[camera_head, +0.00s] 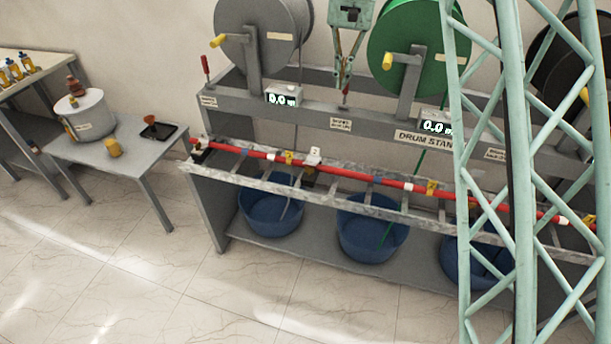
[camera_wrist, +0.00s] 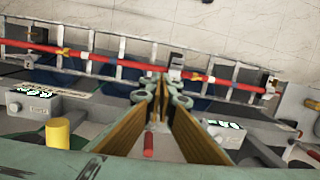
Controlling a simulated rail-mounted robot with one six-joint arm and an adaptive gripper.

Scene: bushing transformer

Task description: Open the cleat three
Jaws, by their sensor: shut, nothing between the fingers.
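A red cable runs along a metal ladder rack (camera_head: 395,205) on the front of the drum stand. A white cleat (camera_head: 313,156) stands up at the cable near the rack's middle-left. A dark-and-white cleat (camera_head: 200,150) sits at its left end. In the wrist view, these fittings show as a middle cleat (camera_wrist: 176,66) and an end cleat (camera_wrist: 268,86); another dark fitting (camera_wrist: 38,36) is at the left. I cannot read which is number three. My gripper (camera_head: 343,86) points down above the rack, apart from the cable. Its fingertips (camera_wrist: 163,88) are shut and empty.
Grey (camera_head: 262,40) and green (camera_head: 415,45) drums stand behind, with digital counters (camera_head: 284,96) and red-handled tools (camera_head: 206,68). Blue tubs (camera_head: 372,235) sit beneath the rack. A green lattice column (camera_head: 515,170) hides the right part. A side table (camera_head: 125,160) is at left; the floor in front is clear.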

